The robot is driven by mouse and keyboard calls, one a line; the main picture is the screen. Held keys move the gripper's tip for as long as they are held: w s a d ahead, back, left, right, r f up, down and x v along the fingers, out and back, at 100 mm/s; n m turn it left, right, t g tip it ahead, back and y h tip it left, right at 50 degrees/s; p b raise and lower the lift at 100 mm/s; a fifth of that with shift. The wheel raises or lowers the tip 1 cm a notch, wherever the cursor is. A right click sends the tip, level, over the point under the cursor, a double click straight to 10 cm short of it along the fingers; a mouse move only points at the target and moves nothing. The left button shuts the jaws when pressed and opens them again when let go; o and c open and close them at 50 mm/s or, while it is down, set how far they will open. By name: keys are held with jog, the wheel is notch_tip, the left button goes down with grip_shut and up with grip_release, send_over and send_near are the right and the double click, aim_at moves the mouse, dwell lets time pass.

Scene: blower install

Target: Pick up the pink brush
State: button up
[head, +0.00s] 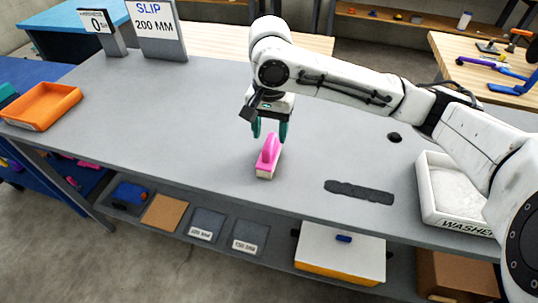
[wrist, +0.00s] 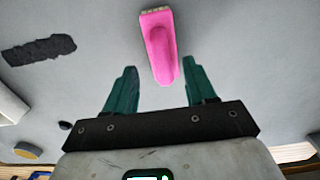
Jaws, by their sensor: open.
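The pink brush (head: 269,154) lies on the grey tabletop with its handle up and pale bristles underneath. In the wrist view the brush (wrist: 160,45) is ahead of the fingers, roughly centred between them, with its near end just at fingertip level in the picture. My gripper (head: 270,133) is above and just behind the brush in the head view. Its two green fingers are open and empty, as the wrist view of the gripper (wrist: 158,74) also shows. The fingers appear apart from the brush; the exact height above it is hard to tell.
A dark flat strip (head: 359,192) lies right of the brush. A white washer tray (head: 428,200) stands at the right, an orange tray (head: 43,105) at the far left. Signs (head: 158,27) stand at the back left. The table around the brush is clear.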

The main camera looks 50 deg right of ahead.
aim_at(269, 141)
jog(key=shift+w+d+f, duration=0.15)
jog(key=shift+f, duration=2.45)
grip_shut()
